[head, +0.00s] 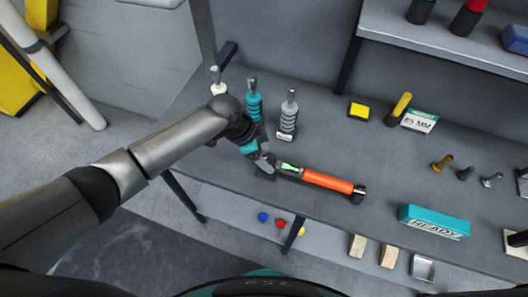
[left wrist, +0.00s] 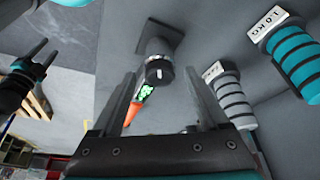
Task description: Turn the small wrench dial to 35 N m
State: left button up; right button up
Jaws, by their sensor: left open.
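The wrench with an orange handle (head: 328,181) and a green display (head: 290,167) lies on the grey bench. My left gripper (head: 267,164) is at its left end, beyond the display. In the left wrist view, a round silver-and-black knob (left wrist: 158,72), apparently the dial, faces the camera. The green display (left wrist: 146,92) and orange handle (left wrist: 134,110) show below it. My open left fingers (left wrist: 159,76) stand on either side of the knob, with visible gaps. The scale reading is too small to read. What seems my right gripper (left wrist: 36,64) shows at the left edge.
Grey (head: 288,116), teal (head: 254,100) and white-based (head: 217,82) upright tools stand close behind my left gripper.

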pick_arm(q)
jog(key=shift+r, duration=0.1)
jog(key=v, duration=1.5)
jog(key=shift+p, duration=0.35)
